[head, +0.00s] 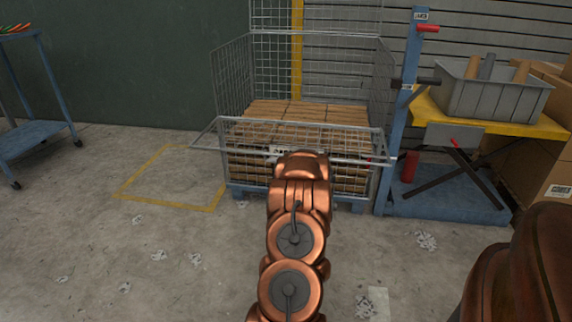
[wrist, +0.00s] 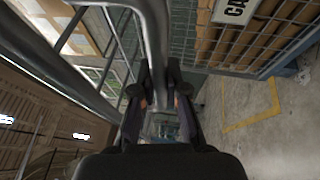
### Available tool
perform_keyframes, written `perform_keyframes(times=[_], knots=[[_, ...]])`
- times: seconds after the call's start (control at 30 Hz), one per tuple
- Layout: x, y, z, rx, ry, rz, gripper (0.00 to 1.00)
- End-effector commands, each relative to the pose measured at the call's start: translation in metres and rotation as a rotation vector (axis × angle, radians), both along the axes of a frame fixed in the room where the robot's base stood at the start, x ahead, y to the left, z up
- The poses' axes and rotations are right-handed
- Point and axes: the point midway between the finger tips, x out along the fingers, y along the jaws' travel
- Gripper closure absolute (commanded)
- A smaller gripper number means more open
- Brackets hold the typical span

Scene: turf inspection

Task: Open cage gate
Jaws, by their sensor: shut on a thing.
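The wire-mesh cage (head: 232,75) stands at the middle of the head view, filled with stacked brown boards or boxes (head: 305,112). Its front gate (head: 355,159) has a grey tube frame and leans outward from the cage front, its near rail toward me. My gripper is hidden behind my copper arm in the head view, at the gate's near rail. In the wrist view my gripper (wrist: 159,88) has its two dark fingers on either side of a grey gate tube (wrist: 155,35) and is shut on it. The exact finger contact is partly hidden.
A blue post (head: 402,100) and a yellow-topped cart with a grey bin (head: 492,98) stand close on the right. A blue table (head: 35,130) is at far left. The floor by the yellow marking (head: 135,180) is clear except for paper scraps.

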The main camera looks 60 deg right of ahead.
Motion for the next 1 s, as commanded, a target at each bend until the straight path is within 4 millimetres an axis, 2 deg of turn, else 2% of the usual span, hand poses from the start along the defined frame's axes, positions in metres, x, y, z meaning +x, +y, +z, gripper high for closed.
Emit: perform_keyframes(times=[0.03,0.3,0.33,0.57,1.0], knots=[[0.0005,-0.0004,0.005,-0.002,-0.002,0.0,1.0],[0.0002,-0.0003,0.0033,0.0,-0.002,-0.001,1.0],[0.0002,-0.0003,0.0033,0.0,-0.002,-0.001,0.84],[0.0001,0.0,0.0027,0.001,-0.001,0.0,0.61],[-0.0044,0.005,0.0008,0.002,0.0,-0.001,0.61]])
